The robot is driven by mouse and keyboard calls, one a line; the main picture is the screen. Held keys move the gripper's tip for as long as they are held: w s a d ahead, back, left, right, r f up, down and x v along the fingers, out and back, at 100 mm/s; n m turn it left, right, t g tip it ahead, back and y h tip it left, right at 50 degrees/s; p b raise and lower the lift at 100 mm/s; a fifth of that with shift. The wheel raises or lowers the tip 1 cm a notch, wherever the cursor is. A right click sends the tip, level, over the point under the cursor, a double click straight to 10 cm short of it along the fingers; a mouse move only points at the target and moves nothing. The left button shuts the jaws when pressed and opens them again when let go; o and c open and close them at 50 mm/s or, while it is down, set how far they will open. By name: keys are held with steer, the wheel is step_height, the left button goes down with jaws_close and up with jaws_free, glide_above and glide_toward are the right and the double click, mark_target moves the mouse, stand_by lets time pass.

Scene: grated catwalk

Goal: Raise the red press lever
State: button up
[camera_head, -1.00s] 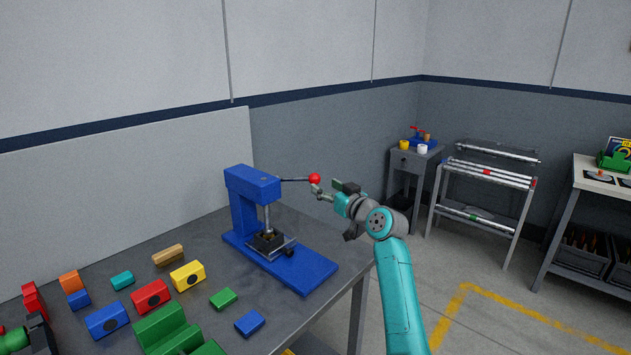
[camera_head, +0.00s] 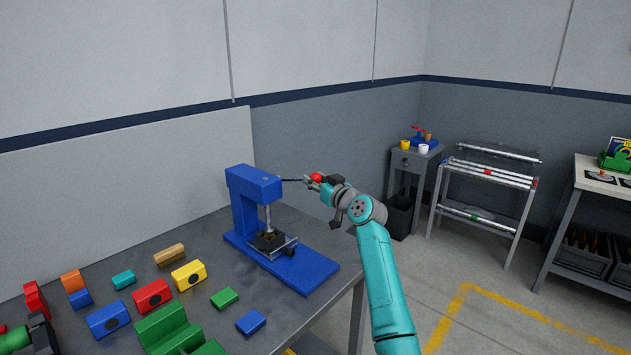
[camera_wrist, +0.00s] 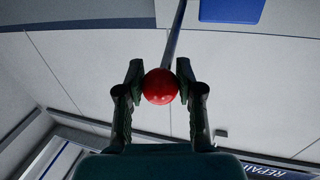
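The blue press (camera_head: 248,185) stands on the grey workbench. Its thin dark lever (camera_head: 291,180) sticks out to the right from the head, roughly level, and ends in a red ball knob (camera_head: 316,178). The wrist view shows the red knob (camera_wrist: 160,87) between my two fingers, with the lever rod (camera_wrist: 174,40) running away toward the blue press head (camera_wrist: 231,10). My gripper (camera_head: 312,181) is at the knob, one finger on each side. The fingertips (camera_wrist: 160,75) are close to the knob's sides; I cannot tell whether they press on it.
Coloured blocks (camera_head: 188,274) lie on the workbench (camera_head: 205,240) to the left of the press. A small cabinet (camera_head: 412,170), a rack with rods (camera_head: 487,176) and another table (camera_head: 597,180) stand at the right. Open floor lies between.

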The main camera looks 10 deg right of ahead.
jaws_close()
